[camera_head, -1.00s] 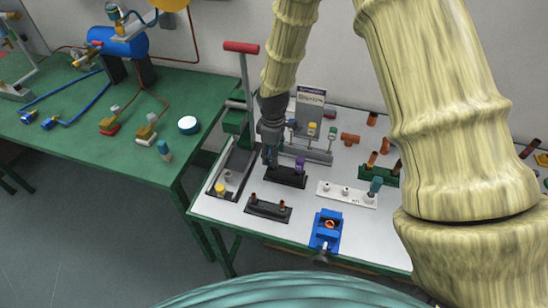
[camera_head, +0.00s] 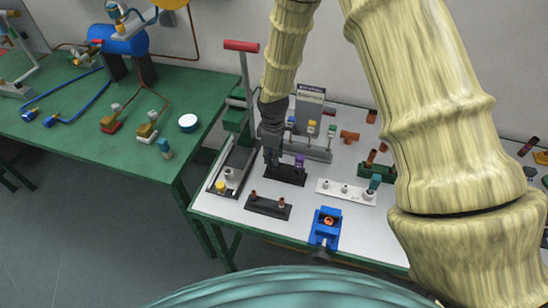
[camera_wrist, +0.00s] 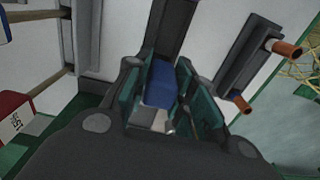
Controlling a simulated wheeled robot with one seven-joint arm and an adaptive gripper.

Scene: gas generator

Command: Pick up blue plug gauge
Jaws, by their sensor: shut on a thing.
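The blue plug gauge (camera_wrist: 161,84) shows in the wrist view as a blue block with a pale metal part, between the fingers of my gripper (camera_wrist: 165,100). My gripper is shut on it. In the head view my gripper (camera_head: 272,158) points down over the left part of a black holder (camera_head: 288,176). The gauge is hidden by my fingers there, and I cannot tell whether it still touches the holder. A purple-topped gauge (camera_head: 299,161) stands in the same holder, right of my gripper.
A tall lever tool with a red handle (camera_head: 241,46) stands left of my gripper. A black holder with copper pieces (camera_head: 268,207) lies in front, and a white holder (camera_head: 346,190) and blue vise (camera_head: 326,227) lie to the right. Colour-topped gauges (camera_head: 312,127) stand behind.

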